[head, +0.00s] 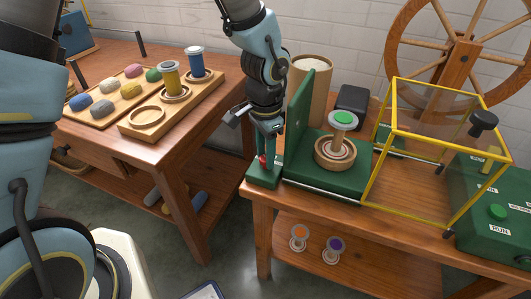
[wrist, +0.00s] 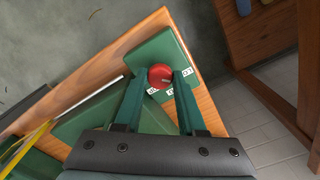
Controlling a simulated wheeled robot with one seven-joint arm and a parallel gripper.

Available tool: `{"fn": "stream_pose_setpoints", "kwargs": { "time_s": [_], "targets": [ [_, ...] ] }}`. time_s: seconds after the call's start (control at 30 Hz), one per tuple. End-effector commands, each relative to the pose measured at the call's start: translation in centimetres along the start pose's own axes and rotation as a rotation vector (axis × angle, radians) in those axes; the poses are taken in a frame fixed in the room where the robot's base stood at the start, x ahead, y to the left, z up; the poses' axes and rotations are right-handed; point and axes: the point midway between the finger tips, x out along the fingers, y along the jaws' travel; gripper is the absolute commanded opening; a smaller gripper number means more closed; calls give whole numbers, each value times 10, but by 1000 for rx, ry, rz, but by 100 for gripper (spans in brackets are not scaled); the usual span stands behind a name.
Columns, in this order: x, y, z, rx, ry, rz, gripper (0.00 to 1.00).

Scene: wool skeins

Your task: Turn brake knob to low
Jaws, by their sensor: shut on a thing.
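The brake knob (wrist: 161,77) is a round red knob with a pale pointer line. It sits on a small green panel (wrist: 166,50) with small white labels, too small to read surely. In the head view the knob (head: 263,159) shows at the left corner of the right table, partly hidden by my fingers. My gripper (wrist: 160,80) reaches down over the panel, with one green finger on each side of the knob, shut on it. In the head view my gripper (head: 268,155) points down beside a green upright plate.
A green machine base (head: 330,185) with a wooden bobbin (head: 335,152) stands right of my gripper. A yellow-framed clear guard (head: 450,145) and a green RUN box (head: 495,215) are further right. Skeins and a spool tray (head: 150,118) lie on the left table.

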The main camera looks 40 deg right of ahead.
Motion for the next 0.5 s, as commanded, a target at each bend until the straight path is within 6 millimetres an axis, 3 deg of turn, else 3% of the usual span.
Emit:
{"fn": "stream_pose_setpoints", "kwargs": {
  "time_s": [0.03,0.07,0.3,0.5],
  "targets": [
    [0,0,0,0,0,0,0],
    [0,0,0,0,0,0,42],
    [0,0,0,1,0,0,69],
    [0,0,0,1,0,0,69]
  ]
}}
